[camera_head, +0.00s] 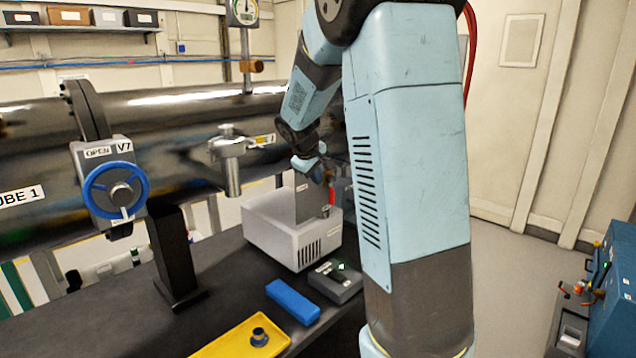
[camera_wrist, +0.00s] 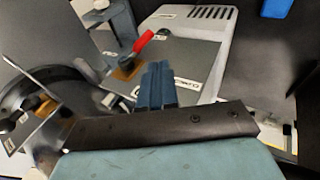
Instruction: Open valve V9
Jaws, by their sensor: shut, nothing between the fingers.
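No label reading V9 is legible in either view. A valve with a red lever (camera_wrist: 143,42) and a brass body (camera_wrist: 125,70) shows in the wrist view, beside a grey panel of the white box. In the head view the red lever (camera_head: 332,196) is a small strip just below my wrist. My gripper (camera_wrist: 157,68) is shut and empty, its blue fingertips close to the valve, to the right of and below the lever in the wrist view. I cannot tell whether they touch it. In the head view my arm hides much of this spot.
A blue handwheel (camera_head: 116,191) labelled V7, with an OPEN sign, sits on the dark tube (camera_head: 180,130). The white box (camera_head: 285,232) stands on the black bench. A blue block (camera_head: 293,302), a grey switch box (camera_head: 336,281) and a yellow tray (camera_head: 222,348) lie in front.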

